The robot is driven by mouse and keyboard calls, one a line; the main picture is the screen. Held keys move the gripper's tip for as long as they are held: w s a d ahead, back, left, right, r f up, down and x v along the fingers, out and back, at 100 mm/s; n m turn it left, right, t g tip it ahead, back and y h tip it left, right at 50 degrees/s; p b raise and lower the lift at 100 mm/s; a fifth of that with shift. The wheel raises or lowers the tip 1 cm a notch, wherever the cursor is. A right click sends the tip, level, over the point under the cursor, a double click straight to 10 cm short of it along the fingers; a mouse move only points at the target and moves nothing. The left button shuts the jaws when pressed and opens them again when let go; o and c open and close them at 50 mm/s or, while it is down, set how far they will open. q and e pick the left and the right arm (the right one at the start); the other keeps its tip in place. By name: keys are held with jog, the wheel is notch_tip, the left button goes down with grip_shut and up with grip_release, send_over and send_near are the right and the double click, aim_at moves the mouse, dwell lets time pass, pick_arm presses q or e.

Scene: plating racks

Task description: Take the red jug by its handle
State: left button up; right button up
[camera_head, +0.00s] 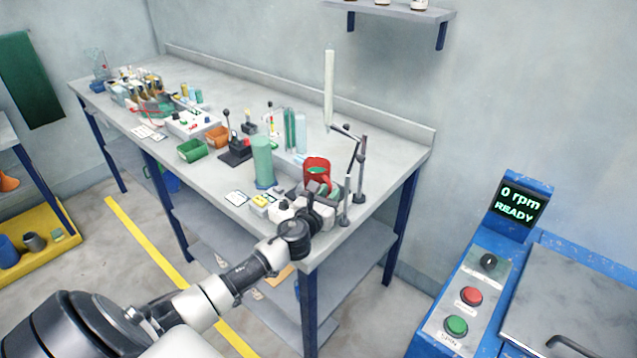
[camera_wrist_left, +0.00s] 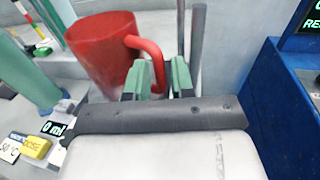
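My left gripper (camera_head: 322,196) is at the jug's near side in the head view. In the wrist view its two green-padded fingers (camera_wrist_left: 160,80) are apart, one on each side of the handle's lower part. I see no clear grip on the handle. My right gripper is not in view.
A green cylinder (camera_head: 262,160) stands left of the jug. A jointed stand with grey rods (camera_head: 360,170) is close on the right. A yellow block (camera_head: 260,201) and small cards lie in front. A blue machine (camera_head: 470,290) with buttons stands at right.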

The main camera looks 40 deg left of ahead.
pick_arm(q)
grip_shut()
jog(key=shift+r, duration=0.1)
